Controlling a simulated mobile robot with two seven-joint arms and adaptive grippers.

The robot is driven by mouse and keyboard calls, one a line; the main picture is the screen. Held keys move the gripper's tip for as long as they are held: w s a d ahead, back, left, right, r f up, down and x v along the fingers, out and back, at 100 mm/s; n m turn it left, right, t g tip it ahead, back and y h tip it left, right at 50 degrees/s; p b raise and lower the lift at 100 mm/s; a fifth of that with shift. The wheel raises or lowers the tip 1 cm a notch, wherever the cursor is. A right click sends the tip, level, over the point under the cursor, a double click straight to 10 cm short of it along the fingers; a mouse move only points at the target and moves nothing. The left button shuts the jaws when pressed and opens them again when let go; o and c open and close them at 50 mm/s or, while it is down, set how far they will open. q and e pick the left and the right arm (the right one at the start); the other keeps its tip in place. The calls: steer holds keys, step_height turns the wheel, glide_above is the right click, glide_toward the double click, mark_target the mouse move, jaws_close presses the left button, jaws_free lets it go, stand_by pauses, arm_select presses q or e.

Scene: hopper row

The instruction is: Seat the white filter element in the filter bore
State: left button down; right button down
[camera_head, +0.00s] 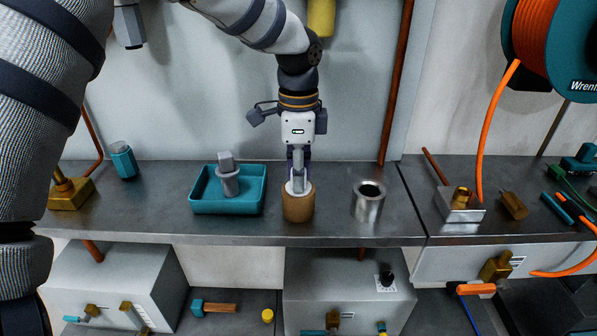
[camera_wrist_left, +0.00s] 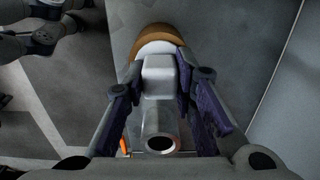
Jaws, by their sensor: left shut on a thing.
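My left gripper (camera_head: 298,170) points straight down in the head view, shut on the pale upright part of the white filter element (camera_head: 299,187). The element's wide white lower end meets the top of a brown cylinder (camera_head: 298,207) on the bench. I cannot tell whether it rests on the cylinder or sits partly inside. In the left wrist view, the purple finger pads (camera_wrist_left: 160,95) flank a pale block of the element (camera_wrist_left: 159,67), with its white rim and the brown cylinder (camera_wrist_left: 158,32) beyond. A metal cup with a dark round opening (camera_head: 367,208) stands to the right. My right gripper is not in view.
A teal tray (camera_head: 203,206) left of the brown cylinder holds a grey flanged part (camera_head: 229,182). A metal block with a brass fitting (camera_head: 460,205) is right. Bare bench separates cylinder and cup.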

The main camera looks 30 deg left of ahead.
arm_select(q)
steer(key=shift+r, duration=0.15)
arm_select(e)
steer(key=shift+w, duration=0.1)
arm_select(q)
steer(key=shift+r+p, duration=0.35)
steer(key=shift+r, duration=1.05)
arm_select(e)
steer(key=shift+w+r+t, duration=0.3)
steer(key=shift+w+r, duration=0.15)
arm_select(q)
steer(key=shift+r, duration=2.9)
